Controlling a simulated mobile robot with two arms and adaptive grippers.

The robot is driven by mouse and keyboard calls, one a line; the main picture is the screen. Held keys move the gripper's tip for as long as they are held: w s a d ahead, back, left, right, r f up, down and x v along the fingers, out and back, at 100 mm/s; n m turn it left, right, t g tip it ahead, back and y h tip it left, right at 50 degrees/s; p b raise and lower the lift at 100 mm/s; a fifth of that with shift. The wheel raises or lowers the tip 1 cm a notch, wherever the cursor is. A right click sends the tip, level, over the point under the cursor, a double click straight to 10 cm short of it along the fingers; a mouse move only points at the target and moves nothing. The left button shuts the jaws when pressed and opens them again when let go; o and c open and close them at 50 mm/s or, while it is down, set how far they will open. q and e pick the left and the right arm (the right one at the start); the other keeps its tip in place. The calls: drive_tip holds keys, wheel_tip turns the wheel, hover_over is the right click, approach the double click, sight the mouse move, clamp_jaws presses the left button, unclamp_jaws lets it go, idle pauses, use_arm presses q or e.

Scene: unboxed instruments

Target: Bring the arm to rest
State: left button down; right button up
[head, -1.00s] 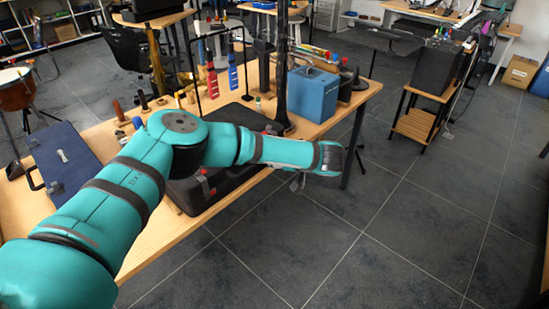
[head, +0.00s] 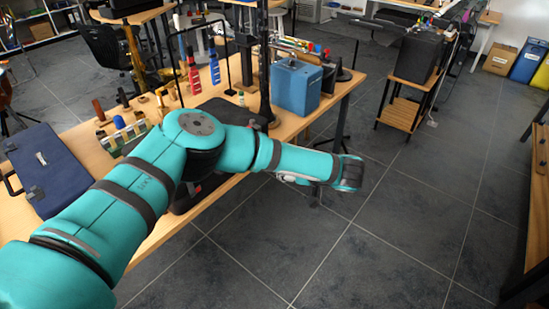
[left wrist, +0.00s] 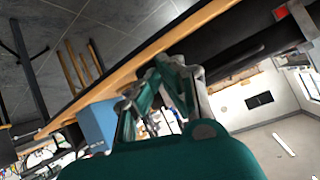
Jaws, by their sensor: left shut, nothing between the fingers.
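My left arm is teal with dark bands and reaches across the front of the wooden table (head: 160,242) in the head view. Its wrist end is past the table's front right edge, over the floor, and its fingers cannot be made out there. In the left wrist view my left gripper (left wrist: 152,82) shows its teal and grey fingers drawn together, with nothing held between them. My right gripper is in neither view.
On the table are a blue box (head: 297,87), a dark blue case (head: 52,168) and a black case (head: 217,109) partly hidden under my arm. A wooden shelf stand (head: 402,106) is at the back right. Open grey floor (head: 400,220) lies front right.

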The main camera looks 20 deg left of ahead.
use_arm(q)
drive_tip(key=s+d+f+n+g+h, duration=0.2)
drive_tip(key=s+d+f+g+h, duration=0.35)
drive_tip(key=s+d+f, duration=0.55)
drive_tip(key=s+d+f+n+h+p, duration=0.2)
drive_tip(key=s+d+f+n+h, duration=0.1)
drive_tip(key=d+n+h, duration=0.65)
drive_tip(key=s+d+f+n+h+p, duration=0.1)
drive_tip(key=s+d+f+n+h, duration=0.2)
drive_tip(key=d+n+h, duration=0.7)
drive_tip(key=w+a+f+n+t+y, duration=0.3)
drive_tip(key=a+f+n+t, duration=0.5)
drive_tip(key=n, duration=0.7)
drive_tip(key=s+a+f+n+y+p, duration=0.1)
drive_tip(key=s+a+f+n+y, duration=0.2)
drive_tip(key=a+f+n, duration=0.3)
drive_tip(key=s+a+f+n+y, duration=0.3)
drive_tip(key=a+f+n, duration=0.2)
drive_tip(key=a, duration=0.3)
drive_tip(key=s+a+f+n+g+y, duration=0.2)
drive_tip(key=s+a+f+n, duration=0.2)
drive_tip(key=s, duration=0.7)
drive_tip(key=s+a+f+n+g+y+p, duration=0.1)
drive_tip(key=s+a+f+n+g+y, duration=0.1)
drive_tip(key=s+a+f+n, duration=0.2)
drive_tip(key=s+a+f+n+g+y, duration=0.2)
drive_tip(key=s+a+f+n, duration=0.3)
drive_tip(key=s, duration=1.4)
drive_tip(key=a+g, duration=0.1)
drive_tip(key=a, duration=0.3)
